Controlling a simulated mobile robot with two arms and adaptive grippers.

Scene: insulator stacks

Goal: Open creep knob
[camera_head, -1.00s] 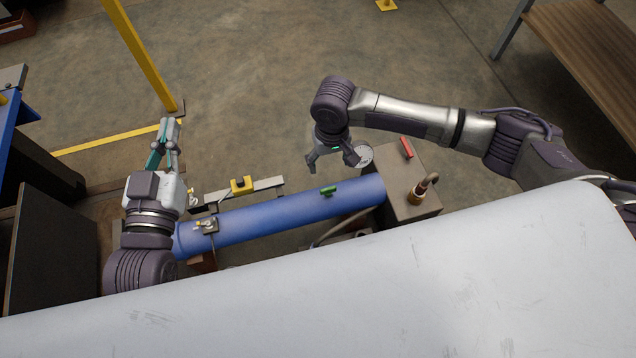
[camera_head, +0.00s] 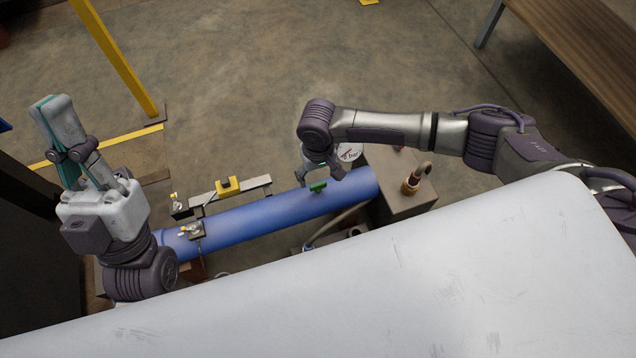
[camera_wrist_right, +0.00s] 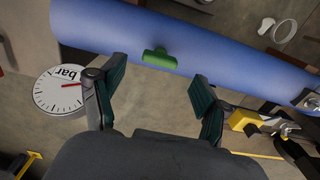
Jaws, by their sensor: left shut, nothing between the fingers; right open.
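A small green knob (camera_head: 318,187) sits on top of the blue cylinder (camera_head: 265,215); no label on it can be read. In the right wrist view the green knob (camera_wrist_right: 160,58) lies just beyond and between my two fingertips. My right gripper (camera_head: 320,172) is open and empty, pointing down close to the knob; its fingers (camera_wrist_right: 158,74) appear apart from it. My left gripper (camera_head: 50,104) is shut and empty, raised at the left, away from the cylinder.
A round pressure gauge (camera_wrist_right: 60,92) is beside my right fingers. A yellow piece (camera_head: 227,185) sits on a bar behind the cylinder. A large white surface (camera_head: 400,275) fills the foreground.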

